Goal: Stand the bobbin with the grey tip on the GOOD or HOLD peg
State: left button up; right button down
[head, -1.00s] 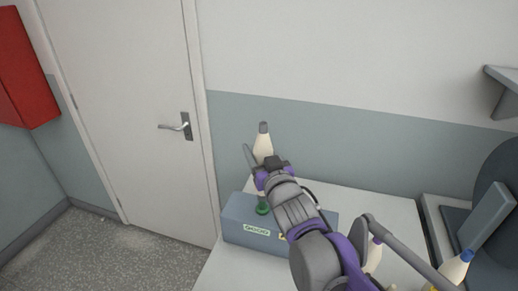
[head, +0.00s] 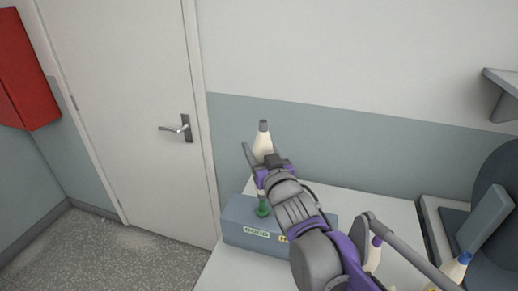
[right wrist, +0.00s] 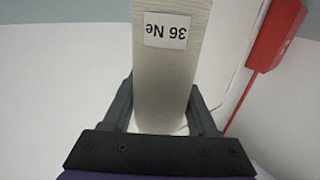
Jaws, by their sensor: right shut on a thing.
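The bobbin with the grey tip (head: 263,139) is cream and stands upright, grey end up, in my right gripper (head: 261,163). In the right wrist view the bobbin (right wrist: 166,80) sits between the two dark fingers, its "36 Ne" label upside down. The blue-grey peg block (head: 232,229) is below, with a GOOD label and a yellow label partly hidden by my arm. A green peg base (head: 262,209) shows above GOOD, under the bobbin. Whether the bobbin touches the peg I cannot tell. The HOLD peg is hidden behind my arm. My left gripper is out of view.
A bobbin with a purple tip (head: 375,254) stands on the right, partly behind my arm. A bobbin with a blue tip (head: 456,267) is farther right. The pale table (head: 387,207) is clear behind the arm. A wall is close behind.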

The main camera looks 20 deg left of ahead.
dwell(0.4)
jog(key=shift+s+f+b, duration=0.1)
jog(key=shift+f+b, duration=0.4)
jog(key=shift+f, duration=0.3)
jog(key=shift+r+p, duration=0.5)
jog(key=shift+r, duration=0.35)
jog(key=shift+f, duration=0.1)
